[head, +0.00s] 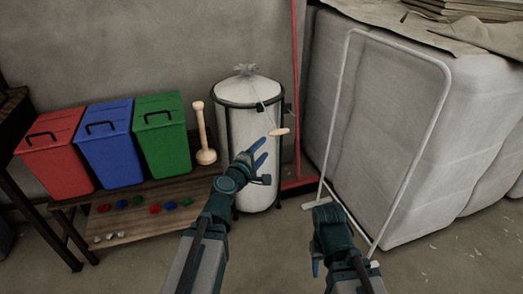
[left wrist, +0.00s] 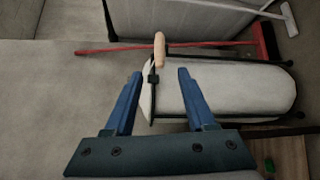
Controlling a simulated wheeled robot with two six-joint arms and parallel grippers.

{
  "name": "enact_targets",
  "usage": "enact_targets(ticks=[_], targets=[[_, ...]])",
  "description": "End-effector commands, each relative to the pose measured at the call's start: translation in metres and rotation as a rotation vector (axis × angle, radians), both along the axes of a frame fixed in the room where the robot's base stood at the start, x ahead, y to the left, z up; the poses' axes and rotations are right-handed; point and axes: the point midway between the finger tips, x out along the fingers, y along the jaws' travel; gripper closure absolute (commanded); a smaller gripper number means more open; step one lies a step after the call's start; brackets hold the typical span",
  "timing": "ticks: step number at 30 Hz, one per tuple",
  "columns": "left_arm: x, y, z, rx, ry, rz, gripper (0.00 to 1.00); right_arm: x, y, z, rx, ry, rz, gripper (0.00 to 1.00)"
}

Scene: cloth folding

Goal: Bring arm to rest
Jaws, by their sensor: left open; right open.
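My left gripper (head: 258,158) is open and empty in the middle of the head view, raised in front of a white sack (head: 250,200) in a black frame. The left wrist view shows its two blue fingers (left wrist: 160,76) spread apart with nothing between them. Beyond the fingertips are the sack (left wrist: 235,90) lying across that view and a light wooden handle (left wrist: 159,48) near the frame's edge. The same handle (head: 279,132) shows in the head view to the right of the left gripper. My right gripper (head: 317,267) hangs low at the lower right, mostly hidden by its own arm; one blue finger shows.
Red, blue and green bins (head: 163,140) and a wooden pestle-like tool (head: 203,140) stand on a low wooden bench (head: 130,229) with several coloured pieces. A red pole (head: 296,85) leans behind. A white metal rack (head: 418,155) stands before large pale bales (head: 460,130). Floor shows at the lower right.

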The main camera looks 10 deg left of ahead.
Motion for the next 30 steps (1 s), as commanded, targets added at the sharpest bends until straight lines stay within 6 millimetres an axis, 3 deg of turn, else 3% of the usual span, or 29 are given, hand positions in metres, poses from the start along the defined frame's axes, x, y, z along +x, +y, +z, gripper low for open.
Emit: enact_targets(ticks=[4,8,12,15,18,22,28,29,30], targets=[[-0.002,-0.018,-0.006,0.057,0.015,-0.058,0.44,0.0,0.0,0.0,0.0,0.0,0.0,0.5],[-0.018,-0.076,-0.032,0.262,0.071,-0.264,0.44,0.0,0.0,0.0,0.0,0.0,0.0,0.5],[-0.063,-0.147,-0.09,0.613,0.185,-0.61,0.44,0.0,0.0,0.0,0.0,0.0,0.0,0.5],[-0.109,-0.172,-0.135,0.879,0.292,-0.864,0.44,0.0,0.0,0.0,0.0,0.0,0.0,0.5],[-0.149,-0.174,-0.167,1.098,0.402,-1.066,0.44,0.0,0.0,0.0,0.0,0.0,0.0,0.5],[-0.189,-0.16,-0.19,1.315,0.542,-1.26,0.44,0.0,0.0,0.0,0.0,0.0,0.0,0.5],[-0.234,-0.127,-0.198,1.567,0.762,-1.47,0.44,0.0,0.0,0.0,0.0,0.0,0.0,0.5],[-0.239,-0.122,-0.197,1.601,0.798,-1.496,0.44,0.0,0.0,0.0,0.0,0.0,0.0,0.5],[-0.24,-0.119,-0.183,1.609,0.81,-1.501,0.44,0.0,0.0,0.014,0.0,0.0,0.0,0.5]])
